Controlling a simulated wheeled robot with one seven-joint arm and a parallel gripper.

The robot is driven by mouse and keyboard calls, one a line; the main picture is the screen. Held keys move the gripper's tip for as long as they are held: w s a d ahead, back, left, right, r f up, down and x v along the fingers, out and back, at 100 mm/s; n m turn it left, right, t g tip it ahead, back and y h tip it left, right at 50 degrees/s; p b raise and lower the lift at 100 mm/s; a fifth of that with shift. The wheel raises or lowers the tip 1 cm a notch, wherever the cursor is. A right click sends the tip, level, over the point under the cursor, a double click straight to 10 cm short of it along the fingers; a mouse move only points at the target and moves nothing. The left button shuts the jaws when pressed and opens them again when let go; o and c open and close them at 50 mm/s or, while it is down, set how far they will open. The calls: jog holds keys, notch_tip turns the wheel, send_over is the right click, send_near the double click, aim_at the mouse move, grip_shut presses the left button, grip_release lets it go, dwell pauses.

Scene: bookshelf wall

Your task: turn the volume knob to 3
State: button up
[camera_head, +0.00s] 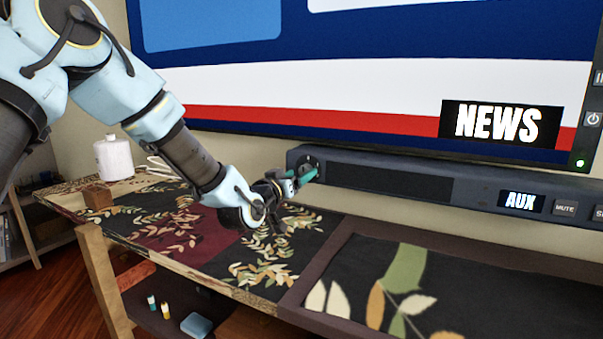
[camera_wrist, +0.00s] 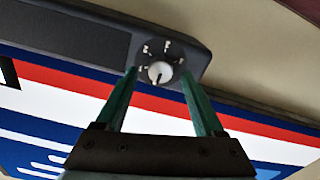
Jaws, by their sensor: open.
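The volume knob (camera_wrist: 160,72) is a small round white knob on a dark dial with white marks, at the end of the soundbar (camera_wrist: 100,35). The marks are too small to read, so I cannot tell its setting. In the head view my gripper (camera_head: 308,176) is at the left end of the soundbar (camera_head: 390,181) and hides most of the dial. In the wrist view my gripper (camera_wrist: 160,78) is open, its two green fingers on either side of the knob. I cannot tell whether they touch it.
A large TV screen (camera_head: 370,85) showing "NEWS" is just behind and above the soundbar. The soundbar has an AUX display (camera_head: 520,201) and a MUTE button (camera_head: 565,208). A patterned bench (camera_head: 190,225) runs below, with a white jar (camera_head: 113,158) at its left end.

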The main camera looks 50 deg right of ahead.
jog(key=shift+x, duration=0.95)
grip_shut()
